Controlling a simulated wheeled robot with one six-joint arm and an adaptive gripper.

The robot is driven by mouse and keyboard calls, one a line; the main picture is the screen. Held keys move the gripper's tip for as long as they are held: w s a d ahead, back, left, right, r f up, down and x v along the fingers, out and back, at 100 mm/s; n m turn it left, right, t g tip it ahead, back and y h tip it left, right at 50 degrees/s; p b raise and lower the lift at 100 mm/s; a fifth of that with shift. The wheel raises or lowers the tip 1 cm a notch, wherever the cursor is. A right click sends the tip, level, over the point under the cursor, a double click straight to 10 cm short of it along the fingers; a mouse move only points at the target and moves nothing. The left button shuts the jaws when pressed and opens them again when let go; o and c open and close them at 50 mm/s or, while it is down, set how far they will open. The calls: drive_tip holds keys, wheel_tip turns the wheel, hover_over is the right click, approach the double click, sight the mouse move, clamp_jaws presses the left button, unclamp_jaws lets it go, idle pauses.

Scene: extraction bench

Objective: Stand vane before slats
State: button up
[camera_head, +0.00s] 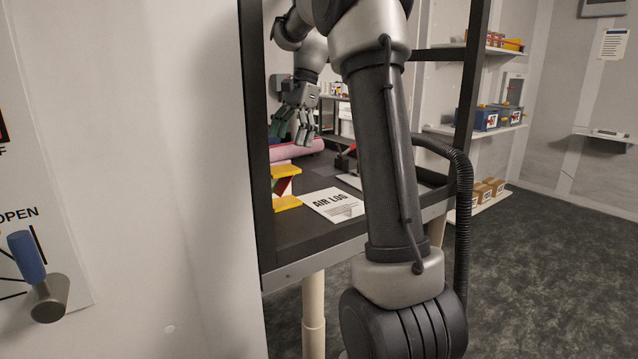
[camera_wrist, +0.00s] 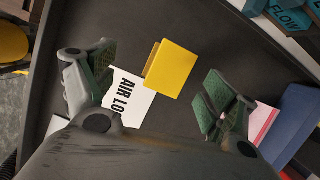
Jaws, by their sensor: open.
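A yellow piece, which I take to be the vane (camera_head: 286,203), stands on the dark bench in the head view. It has a yellow plate at top and bottom with a slanted red and white part between. In the wrist view its yellow top (camera_wrist: 175,70) shows between my fingers. My gripper (camera_head: 291,133) is open and empty above the bench, with its fingers pointing down. In the wrist view my gripper's fingers (camera_wrist: 158,74) are spread wide on both sides of the yellow piece, apart from it. I cannot make out the slats for sure.
A white AIR LOG sheet (camera_head: 332,204) lies beside the yellow piece. A pink roll (camera_head: 300,147) lies farther back. Teal blocks, one marked FLOW (camera_wrist: 288,18), and a blue thing (camera_wrist: 292,122) show in the wrist view. A dark frame post (camera_head: 256,120) stands at the bench's left.

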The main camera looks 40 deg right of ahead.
drive_tip(key=s+a+r+n+t+h, duration=0.1)
drive_tip(key=s+a+n, duration=0.2)
drive_tip(key=s, duration=0.4)
drive_tip(key=s+a+r+n+t+h, duration=0.1)
drive_tip(key=s+a+n, duration=0.1)
drive_tip(key=s+n, duration=0.35)
drive_tip(key=s+f+n+t, duration=0.1)
drive_tip(key=s+f+n, duration=0.2)
drive_tip(key=s, duration=0.5)
drive_tip(key=s+a+f+n+t+h, duration=0.1)
drive_tip(key=s+f+n, duration=0.3)
drive_tip(key=s, duration=0.5)
wheel_tip(320, 180, down, 2)
drive_tip(key=shift+a+f+h, duration=0.1)
drive_tip(key=shift+a+h, duration=0.05)
drive_tip(key=shift+h, duration=0.15)
